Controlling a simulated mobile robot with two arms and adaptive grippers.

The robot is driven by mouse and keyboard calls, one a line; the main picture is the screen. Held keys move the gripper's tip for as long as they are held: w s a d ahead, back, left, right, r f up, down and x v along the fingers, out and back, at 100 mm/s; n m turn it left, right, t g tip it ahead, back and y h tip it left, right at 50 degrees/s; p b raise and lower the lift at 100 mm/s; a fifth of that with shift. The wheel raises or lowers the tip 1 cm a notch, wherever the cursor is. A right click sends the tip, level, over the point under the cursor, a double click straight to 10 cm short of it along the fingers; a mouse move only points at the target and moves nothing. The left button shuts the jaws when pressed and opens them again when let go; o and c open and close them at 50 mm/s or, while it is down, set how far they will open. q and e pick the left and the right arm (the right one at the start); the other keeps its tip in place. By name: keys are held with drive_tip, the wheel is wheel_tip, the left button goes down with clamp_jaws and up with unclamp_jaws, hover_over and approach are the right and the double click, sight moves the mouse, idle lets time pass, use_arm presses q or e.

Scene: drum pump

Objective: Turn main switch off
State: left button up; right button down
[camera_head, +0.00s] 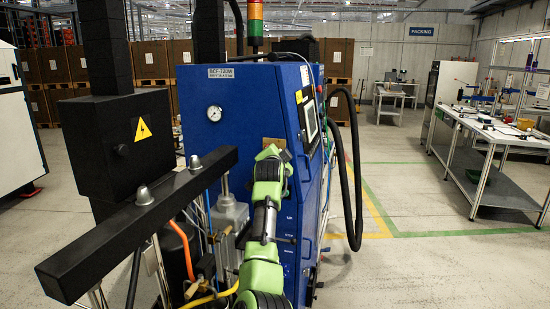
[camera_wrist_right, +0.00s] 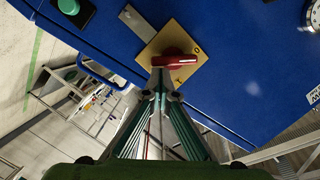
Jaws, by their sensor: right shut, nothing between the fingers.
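The main switch is a red handle (camera_wrist_right: 176,61) on a square yellow plate (camera_wrist_right: 172,35) on the blue cabinet, seen in the right wrist view. The handle lies nearly crosswise in that view. My right gripper (camera_wrist_right: 160,80) is shut and empty, its fingertips at the left end of the handle; I cannot tell whether they touch it. In the head view the plate (camera_head: 273,143) shows just above my green right arm, which hides the handle and the fingers. My left gripper is not in view.
The blue cabinet (camera_head: 240,100) has a gauge (camera_head: 214,113) and a side screen (camera_head: 310,121). A black beam (camera_head: 135,225) and black box (camera_head: 122,140) stand left. Black hoses (camera_head: 355,190) hang at the right. The floor beyond, before the workbench (camera_head: 480,150), is open.

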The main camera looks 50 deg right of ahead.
drive_tip(key=shift+w+a+f+m+t+h+b, duration=0.15)
drive_tip(key=shift+f+m+t+b, duration=0.35)
drive_tip(key=shift+m, duration=0.75)
drive_tip(key=shift+w+d+f+m+t+h+b, duration=0.1)
drive_tip(key=shift+f+m+b, duration=0.15)
drive_tip(key=shift+m+b, duration=0.8)
drive_tip(key=shift+w+a+f+m+t+h+b, duration=0.15)
drive_tip(key=shift+f+m+t+b, duration=0.25)
drive_tip(key=shift+m, duration=1)
drive_tip(key=shift+d, duration=0.1)
drive_tip(key=shift+s, duration=0.15)
